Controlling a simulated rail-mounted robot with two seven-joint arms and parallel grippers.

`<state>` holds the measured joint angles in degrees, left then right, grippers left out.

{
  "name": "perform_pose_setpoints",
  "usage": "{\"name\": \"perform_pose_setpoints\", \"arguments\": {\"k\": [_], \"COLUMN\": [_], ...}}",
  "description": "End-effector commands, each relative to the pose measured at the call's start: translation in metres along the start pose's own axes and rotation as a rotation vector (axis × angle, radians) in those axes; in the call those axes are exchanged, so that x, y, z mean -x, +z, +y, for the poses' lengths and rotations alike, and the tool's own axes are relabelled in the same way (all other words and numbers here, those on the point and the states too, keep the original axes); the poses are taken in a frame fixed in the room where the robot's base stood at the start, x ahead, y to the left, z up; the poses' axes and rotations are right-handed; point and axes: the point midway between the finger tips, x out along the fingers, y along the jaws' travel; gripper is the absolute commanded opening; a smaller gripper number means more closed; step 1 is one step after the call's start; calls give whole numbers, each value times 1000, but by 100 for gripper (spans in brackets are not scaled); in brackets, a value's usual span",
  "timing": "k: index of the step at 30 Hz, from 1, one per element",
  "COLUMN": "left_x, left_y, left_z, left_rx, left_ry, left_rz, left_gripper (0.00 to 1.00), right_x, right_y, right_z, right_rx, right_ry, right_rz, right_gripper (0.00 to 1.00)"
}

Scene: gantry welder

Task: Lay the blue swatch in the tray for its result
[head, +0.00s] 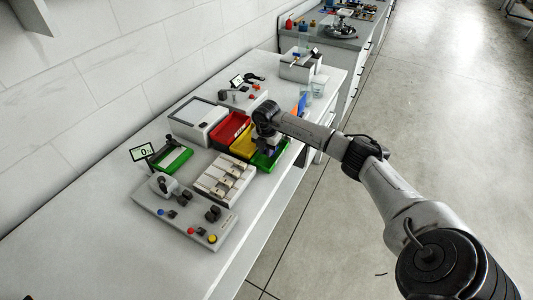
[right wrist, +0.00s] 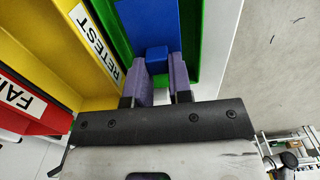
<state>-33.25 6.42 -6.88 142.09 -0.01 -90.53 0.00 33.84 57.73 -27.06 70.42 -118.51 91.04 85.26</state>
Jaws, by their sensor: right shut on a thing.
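My right gripper (head: 265,146) is over the green tray (head: 282,153) in the head view. In the right wrist view its purple fingers (right wrist: 162,82) are shut on the small blue grip block of the blue swatch (right wrist: 146,22). The swatch lies between the green walls of the green tray (right wrist: 193,60); I cannot tell whether it touches the floor. The yellow tray (head: 243,144), labelled RETEST, is beside it, and the red tray (head: 229,131) beyond, its label partly reading "FAI". No label shows on the green tray. My left gripper is not in view.
A small display (head: 143,152) stands by a green-topped device at the left. A white slotted rack (head: 224,180), a button panel (head: 200,229) and a white box (head: 198,120) crowd around the trays. The bench's front strip is clear.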

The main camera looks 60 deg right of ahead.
Motion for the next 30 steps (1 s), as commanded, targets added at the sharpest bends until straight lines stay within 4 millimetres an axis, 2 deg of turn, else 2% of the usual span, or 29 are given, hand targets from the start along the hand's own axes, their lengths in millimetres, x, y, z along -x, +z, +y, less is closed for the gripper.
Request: {"name": "perform_pose_setpoints", "arguments": {"k": [1, 3, 27, 28, 30], "left_x": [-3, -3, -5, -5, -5], "left_y": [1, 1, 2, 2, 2], "left_z": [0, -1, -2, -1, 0], "left_rx": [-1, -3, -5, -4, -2], "left_ry": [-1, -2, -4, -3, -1], "left_rz": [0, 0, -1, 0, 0], "left_gripper": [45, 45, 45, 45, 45], "right_x": [-9, -14, -26, -26, -26], "right_y": [0, 0, 0, 0, 0], "right_z": [0, 0, 0, 0, 0], "right_rx": [-1, 0, 0, 0, 0], "right_ry": [-2, -1, 0, 0, 0], "right_rz": [1, 1, 0, 0, 0], "right_gripper": [0, 0, 0, 21, 27]}}
